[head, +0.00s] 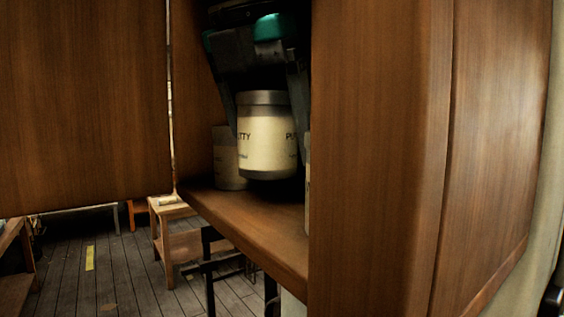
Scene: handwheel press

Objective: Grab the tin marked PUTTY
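The tin marked PUTTY (265,143) is cream with a grey metal rim and base. It is upright inside the wooden cabinet. Its base appears a little above the shelf, with dark shadow beneath. A dark gripper with teal parts reaches down from the top; I take it as my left gripper (266,113), though its arm is not shown clearly. Its fingers flank the tin's upper part on both sides, and it appears shut on the tin. My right gripper is not in view.
A second pale tin (226,170) stands behind to the left. Another (307,185) is mostly hidden by the right wooden panel (375,160). The left panel (80,100) bounds the narrow opening above the shelf (255,230). A small wooden table (178,245) stands beyond.

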